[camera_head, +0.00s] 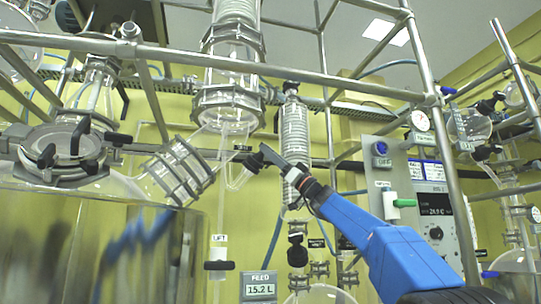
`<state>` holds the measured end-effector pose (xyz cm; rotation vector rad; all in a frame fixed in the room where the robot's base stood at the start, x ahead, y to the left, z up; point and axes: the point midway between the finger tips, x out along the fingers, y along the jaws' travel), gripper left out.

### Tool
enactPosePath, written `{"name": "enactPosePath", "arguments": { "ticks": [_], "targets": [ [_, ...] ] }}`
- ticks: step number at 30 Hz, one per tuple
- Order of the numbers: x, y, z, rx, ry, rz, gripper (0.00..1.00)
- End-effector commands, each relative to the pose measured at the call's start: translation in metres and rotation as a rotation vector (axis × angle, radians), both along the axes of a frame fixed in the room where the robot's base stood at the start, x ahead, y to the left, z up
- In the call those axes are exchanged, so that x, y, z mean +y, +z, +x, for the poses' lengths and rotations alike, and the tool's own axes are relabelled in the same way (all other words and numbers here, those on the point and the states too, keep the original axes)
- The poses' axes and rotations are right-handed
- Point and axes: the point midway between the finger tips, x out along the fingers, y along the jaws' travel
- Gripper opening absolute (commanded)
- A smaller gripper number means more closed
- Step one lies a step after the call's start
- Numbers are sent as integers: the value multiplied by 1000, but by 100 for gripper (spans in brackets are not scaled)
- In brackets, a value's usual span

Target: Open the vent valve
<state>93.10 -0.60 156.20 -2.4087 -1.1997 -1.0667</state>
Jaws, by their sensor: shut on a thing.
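My gripper (262,157) reaches in from the lower right, at the end of my blue arm. Its fingertips are shut on a small black handle (251,163), which seems to be the vent valve, on thin glass tubing just below the large glass column. A small dark label (242,147) sits just above the handle; its text is too small to read. The fingers partly cover the handle, so I cannot tell how far it is turned.
A steel pipe frame (300,74) crosses in front of the glassware. A coiled condenser (294,130) stands close behind my gripper. A steel vessel (80,245) fills the lower left.

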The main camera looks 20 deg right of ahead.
Motion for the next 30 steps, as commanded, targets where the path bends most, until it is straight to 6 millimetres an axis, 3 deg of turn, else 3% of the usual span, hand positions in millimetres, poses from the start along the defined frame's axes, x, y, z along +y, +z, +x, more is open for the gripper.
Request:
{"name": "enactPosePath", "arguments": {
  "ticks": [20, 21, 23, 30],
  "targets": [
    [-3, -1, 3, -67, 97, -71, 16],
    [-3, -1, 3, -67, 97, -71, 43],
    [-3, -1, 3, -66, 96, -70, 57],
    [-3, 0, 3, -67, 96, -70, 57]
  ]
}}
